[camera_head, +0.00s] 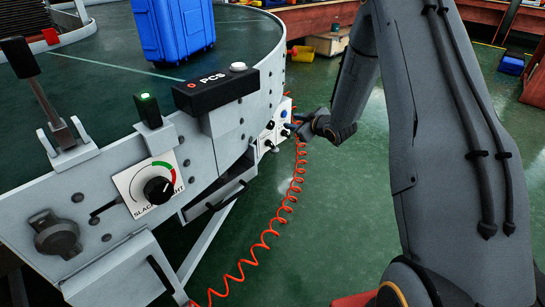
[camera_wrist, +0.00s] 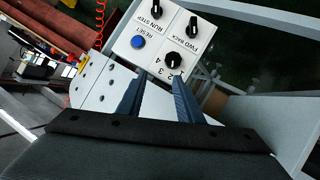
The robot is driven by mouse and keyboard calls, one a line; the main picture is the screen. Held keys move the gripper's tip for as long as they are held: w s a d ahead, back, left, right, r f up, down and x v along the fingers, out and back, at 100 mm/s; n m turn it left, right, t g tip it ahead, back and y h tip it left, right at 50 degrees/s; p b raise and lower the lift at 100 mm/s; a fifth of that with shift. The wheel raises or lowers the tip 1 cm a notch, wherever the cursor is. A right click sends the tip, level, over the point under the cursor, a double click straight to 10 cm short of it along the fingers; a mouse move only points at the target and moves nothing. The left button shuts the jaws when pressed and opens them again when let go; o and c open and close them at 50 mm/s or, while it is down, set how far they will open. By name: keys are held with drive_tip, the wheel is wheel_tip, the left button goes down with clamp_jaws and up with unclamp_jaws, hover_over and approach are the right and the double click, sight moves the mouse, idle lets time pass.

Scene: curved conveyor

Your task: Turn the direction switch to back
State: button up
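The direction switch (camera_wrist: 192,27) is a black knob labelled FWD BACK on a white control panel (camera_wrist: 200,48) in the wrist view. Its exact setting is too small to read surely. My gripper (camera_wrist: 157,82) is open, its two blue-grey fingers apart with nothing between them. The fingertips are below the panel's knobs in the picture, nearest the numbered knob (camera_wrist: 173,60) and the blue RESET button (camera_wrist: 138,41). In the head view my gripper (camera_head: 297,126) is at the small white panel (camera_head: 268,136) on the conveyor's side; the switch is not distinguishable there.
A coiled red cable (camera_head: 270,233) hangs below the panel. A blue suitcase (camera_head: 174,28) stands on the curved conveyor (camera_head: 105,52). A slack dial (camera_head: 158,190) is at the left. Green floor right of the cable is clear.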

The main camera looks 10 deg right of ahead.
drive_tip(key=w+f+n+t+y+b, duration=0.1)
drive_tip(key=w+f+n+y+b, duration=0.2)
drive_tip(key=f+b, duration=0.5)
drive_tip(key=n+y+b, duration=0.1)
drive_tip(key=y+b, duration=0.2)
drive_tip(key=b, duration=0.1)
approach(272, 145)
drive_tip(key=w, duration=0.1)
drive_tip(key=shift+t, duration=0.4)
drive_tip(key=shift+s+a+b+x, duration=0.15)
drive_tip(key=shift+b+x, duration=0.55)
drive_tip(key=shift+x, duration=1.4)
drive_tip(key=shift+s+a+b+x, duration=0.15)
drive_tip(key=shift+b+x, duration=0.55)
drive_tip(key=shift+x, duration=1.4)
drive_tip(key=shift+f, duration=0.15)
drive_tip(key=shift+c, duration=0.2)
clamp_jaws()
